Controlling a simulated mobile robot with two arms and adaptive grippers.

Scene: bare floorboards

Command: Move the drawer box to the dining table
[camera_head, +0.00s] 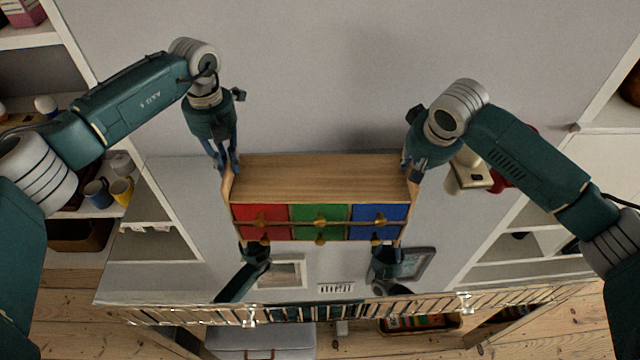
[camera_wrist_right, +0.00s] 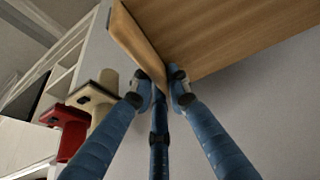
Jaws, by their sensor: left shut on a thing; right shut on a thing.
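The drawer box (camera_head: 318,178) is a wooden cabinet with red, green and blue drawer fronts and brass-coloured knobs, in the middle of the head view. My left gripper (camera_head: 227,170) is shut on its left side panel. My right gripper (camera_head: 411,168) is shut on its right side panel. In the right wrist view, the blue fingers (camera_wrist_right: 163,88) pinch the edge of the box's wooden side panel (camera_wrist_right: 138,40). The box looks roughly level between both grippers. I cannot identify a dining table in either view.
Shelves with a blue mug (camera_head: 97,191) and a yellow mug (camera_head: 121,190) stand at the left. A cream and red object (camera_head: 470,172) is behind my right arm, on the right-hand side. Picture frames (camera_head: 282,274) and a grey case (camera_head: 262,342) are below the box. Floorboards show at the bottom.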

